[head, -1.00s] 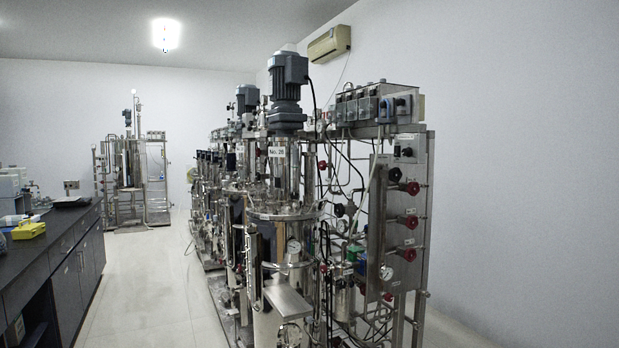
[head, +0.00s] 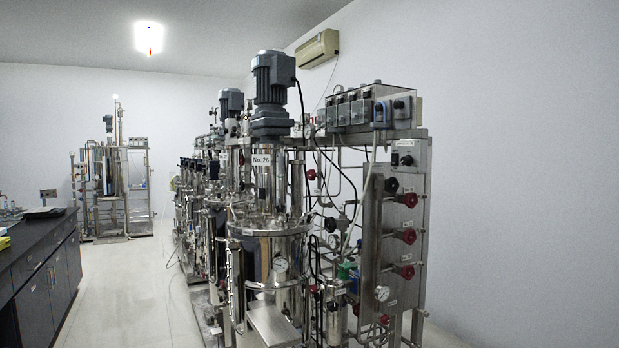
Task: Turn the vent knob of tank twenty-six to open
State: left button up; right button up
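Tank twenty-six (head: 262,255) is a steel vessel with a grey motor (head: 272,80) on top and a white label reading "No. 26" (head: 262,160). To its right stands a steel valve panel (head: 378,235). On the panel are a black knob (head: 391,185) and red knobs, upper (head: 410,200), middle (head: 408,236) and lower (head: 406,271). A small black knob (head: 406,160) sits on a plate above them. The small labels are too blurred to read, so I cannot tell which is the vent knob. Neither of my grippers is in view.
A dark bench (head: 45,262) runs along the left. A clear tiled floor aisle (head: 130,285) lies between it and the row of tanks. A step plate (head: 272,325) juts out low in front of tank twenty-six. Another skid (head: 112,190) stands at the back.

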aim_at(311, 175)
jog(key=i+j+z, duration=0.1)
jog(key=j, duration=0.25)
jog(key=i+j, duration=0.3)
jog(key=i+j+z, duration=0.15)
jog(key=j, duration=0.35)
jog(key=i+j+z, duration=0.1)
jog(key=j, duration=0.3)
jog(key=i+j+z, duration=0.1)
jog(key=i+j, duration=0.15)
jog(key=j, duration=0.15)
jog(key=i+j, duration=0.1)
jog(key=j, duration=0.3)
jog(key=i+j+z, duration=0.15)
jog(key=j, duration=0.3)
jog(key=i+j+z, duration=0.1)
jog(key=j, duration=0.35)
